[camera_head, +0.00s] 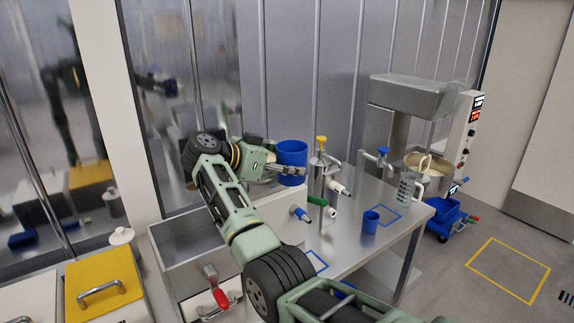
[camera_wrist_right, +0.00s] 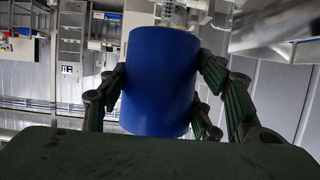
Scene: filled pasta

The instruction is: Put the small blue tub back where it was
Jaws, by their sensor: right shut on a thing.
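My right gripper (camera_head: 273,168) is shut on a blue tub (camera_head: 291,153), held in the air at the far side of the steel table (camera_head: 345,246). In the right wrist view the same tub (camera_wrist_right: 160,80) sits between the green ribbed fingers. A second, smaller-looking blue tub (camera_head: 370,222) stands on the table, beside a blue square outline (camera_head: 386,216). Another blue outline (camera_head: 318,262) is partly hidden behind my right arm. I cannot tell what is inside the held tub. My left gripper is not in view.
A steel column with a yellow knob (camera_head: 321,165) and side nozzles stands close to the held tub. A clear jug (camera_head: 408,188) stands near the table's right end. A mixer (camera_head: 410,95) is behind.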

